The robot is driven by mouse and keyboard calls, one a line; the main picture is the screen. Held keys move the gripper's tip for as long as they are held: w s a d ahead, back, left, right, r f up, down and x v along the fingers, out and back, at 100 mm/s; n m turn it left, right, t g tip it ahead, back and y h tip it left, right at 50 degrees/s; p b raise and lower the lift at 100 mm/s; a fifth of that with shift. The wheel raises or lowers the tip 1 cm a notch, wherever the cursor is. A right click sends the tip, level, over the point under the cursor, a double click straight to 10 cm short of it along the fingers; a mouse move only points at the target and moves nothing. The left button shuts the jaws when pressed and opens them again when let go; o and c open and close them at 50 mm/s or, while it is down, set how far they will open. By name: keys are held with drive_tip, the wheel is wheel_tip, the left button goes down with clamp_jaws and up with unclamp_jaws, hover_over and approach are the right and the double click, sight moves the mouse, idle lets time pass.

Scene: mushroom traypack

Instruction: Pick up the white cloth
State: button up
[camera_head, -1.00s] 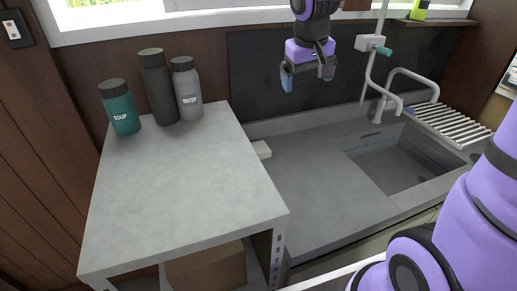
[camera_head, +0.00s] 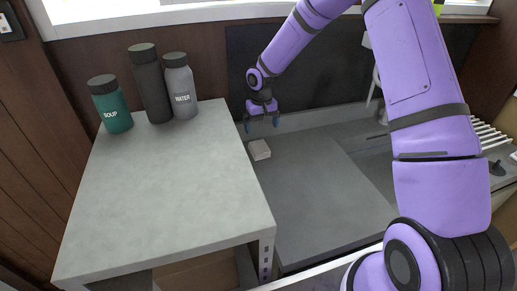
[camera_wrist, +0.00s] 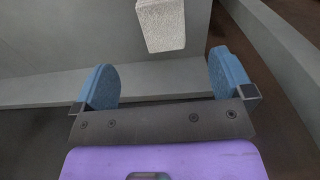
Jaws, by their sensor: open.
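The white cloth (camera_head: 259,150) is a small pale folded block on the grey counter, close beside the right side of the raised grey table. In the wrist view the cloth (camera_wrist: 162,24) is at the top centre, ahead of the fingers and apart from them. My gripper (camera_head: 262,122) is above and just behind the cloth, pointing down. In the wrist view my gripper (camera_wrist: 164,82) shows two blue fingertips spread wide with nothing between them.
The raised table (camera_head: 165,195) stands left of the cloth, its top higher than the counter. A green soup bottle (camera_head: 111,105), a black bottle (camera_head: 151,85) and a grey water bottle (camera_head: 181,88) stand at its back. The counter (camera_head: 310,185) right of the cloth is clear.

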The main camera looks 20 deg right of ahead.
sight(260, 148)
drive_tip(key=f, duration=1.1)
drive_tip(key=shift+w+a+f, duration=0.2)
drive_tip(key=shift+w+a, duration=0.05)
drive_tip(key=c, duration=1)
drive_tip(key=shift+r, duration=0.2)
drive_tip(key=shift+r, duration=0.65)
drive_tip(key=shift+s+r, duration=0.2)
drive_tip(key=shift+r, duration=0.9)
drive_tip(key=s, duration=0.5)
drive_tip(key=s+a, duration=0.1)
drive_tip(key=s, duration=0.4)
drive_tip(key=s+a+r, duration=0.1)
drive_tip(key=s, duration=0.4)
drive_tip(key=shift+s+r, duration=0.1)
drive_tip(key=shift+s, duration=0.2)
drive_tip(key=shift+o, duration=0.4)
